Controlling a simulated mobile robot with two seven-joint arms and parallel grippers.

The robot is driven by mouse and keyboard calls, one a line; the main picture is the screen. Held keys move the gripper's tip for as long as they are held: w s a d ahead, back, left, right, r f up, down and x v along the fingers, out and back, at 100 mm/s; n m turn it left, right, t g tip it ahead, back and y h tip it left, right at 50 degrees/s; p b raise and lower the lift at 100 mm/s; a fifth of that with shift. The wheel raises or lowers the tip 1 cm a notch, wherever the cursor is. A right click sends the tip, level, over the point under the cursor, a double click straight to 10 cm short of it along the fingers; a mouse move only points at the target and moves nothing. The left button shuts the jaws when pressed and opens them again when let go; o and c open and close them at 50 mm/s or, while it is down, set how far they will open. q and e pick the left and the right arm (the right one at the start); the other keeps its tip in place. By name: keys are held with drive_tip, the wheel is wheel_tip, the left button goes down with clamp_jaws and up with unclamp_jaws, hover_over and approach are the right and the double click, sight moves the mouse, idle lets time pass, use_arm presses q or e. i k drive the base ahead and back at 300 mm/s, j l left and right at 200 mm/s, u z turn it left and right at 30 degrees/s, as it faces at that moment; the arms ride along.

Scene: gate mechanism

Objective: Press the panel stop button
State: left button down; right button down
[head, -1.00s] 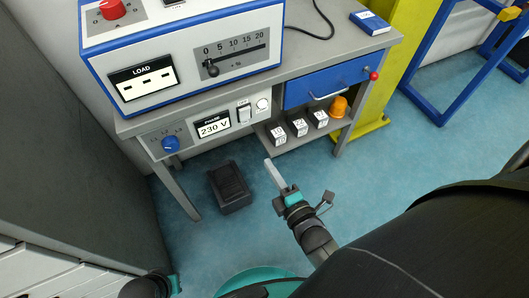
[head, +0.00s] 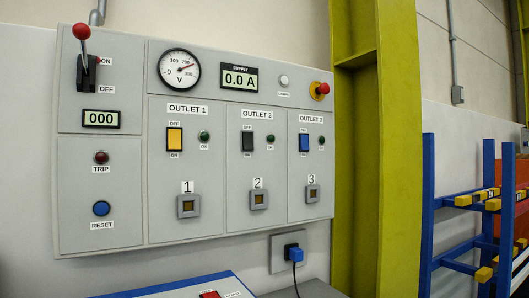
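The panel stop button (head: 323,88) is a red mushroom head on a yellow base. It sits at the upper right corner of the grey wall panel (head: 215,70), right of a small white lamp (head: 284,81). Nothing covers it in the head view. Whether it is pressed in or out I cannot tell. Neither of my grippers is in view now.
The panel also has a red-knobbed lever (head: 83,32), pointing up, a blue reset button (head: 101,208) and three outlet switches. A yellow column (head: 405,150) stands just right of it. A blue plug (head: 296,254) sits in a socket below. A blue rack (head: 428,215) stands farther right.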

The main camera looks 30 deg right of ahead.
sight(325, 88)
drive_tip(key=z, duration=1.3)
